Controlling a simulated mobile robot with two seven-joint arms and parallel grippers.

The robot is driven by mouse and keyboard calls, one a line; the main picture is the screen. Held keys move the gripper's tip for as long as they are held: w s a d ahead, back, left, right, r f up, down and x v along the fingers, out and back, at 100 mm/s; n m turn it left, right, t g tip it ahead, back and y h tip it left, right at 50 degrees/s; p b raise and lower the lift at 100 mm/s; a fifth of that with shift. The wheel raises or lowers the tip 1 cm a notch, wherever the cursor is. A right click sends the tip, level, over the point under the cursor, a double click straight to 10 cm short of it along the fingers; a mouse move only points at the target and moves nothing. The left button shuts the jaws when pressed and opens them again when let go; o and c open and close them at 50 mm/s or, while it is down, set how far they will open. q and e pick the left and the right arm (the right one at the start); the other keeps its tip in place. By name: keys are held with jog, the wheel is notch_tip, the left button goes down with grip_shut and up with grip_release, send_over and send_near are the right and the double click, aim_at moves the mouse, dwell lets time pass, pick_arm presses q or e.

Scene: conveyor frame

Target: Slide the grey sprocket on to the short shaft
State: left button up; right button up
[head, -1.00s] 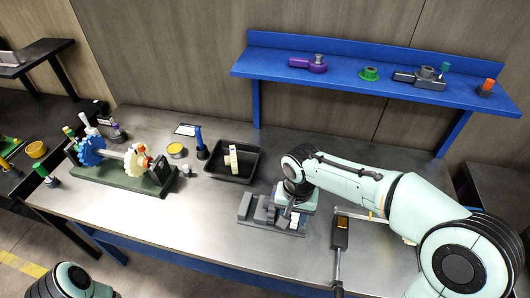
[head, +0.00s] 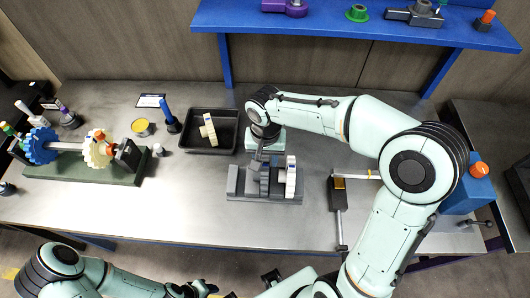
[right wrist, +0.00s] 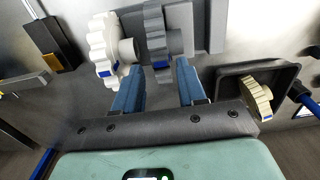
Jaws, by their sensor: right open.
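The grey sprocket (head: 265,182) stands on edge in a grey rack (head: 235,190); it also shows in the right wrist view (right wrist: 155,32). My right gripper (head: 261,156) is open at the rack's back side. In the right wrist view its two blue fingers (right wrist: 159,72) lie either side of the grey sprocket's near edge. A white sprocket (right wrist: 103,45) stands beside it, left of the fingers. A green stand (head: 90,172) at left carries a shaft (head: 66,147) with a blue sprocket and a cream sprocket. I cannot tell which shaft is the short one. My left gripper (head: 200,288) is at the bottom edge, its jaws unclear.
A black tray (head: 232,127) with a cream sprocket (head: 208,130) sits behind and left of the rack. A yellow tin (head: 141,128) and blue-handled tool (head: 168,116) stand left of it. A dark tool (head: 338,195) lies right. The front table strip is clear.

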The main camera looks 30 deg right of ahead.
aim_at(265, 165)
notch_tip(265, 165, down, 3)
jog(key=shift+s+f+b, duration=0.1)
jog(key=shift+f+b, duration=0.05)
jog(key=shift+b, duration=0.55)
jog(key=shift+f, duration=0.15)
jog(key=shift+c, duration=0.9)
grip_shut()
pick_arm(q)
jog(key=shift+s+f, duration=0.3)
jog(key=shift+f, duration=0.25)
jog(key=shift+s+f, duration=0.3)
jog(key=shift+f, duration=0.25)
pick_arm(e)
jog(key=shift+w+r, duration=0.25)
pick_arm(q)
jog(key=shift+w+r+p, duration=0.65)
jog(key=shift+r+p, duration=0.15)
jog(key=shift+r, duration=0.15)
jog(key=shift+w+r+p, duration=0.6)
jog(key=shift+r+p, duration=0.15)
jog(key=shift+r, duration=0.15)
pick_arm(e)
jog(key=shift+r, duration=2.65)
jog(key=shift+s+r, duration=0.1)
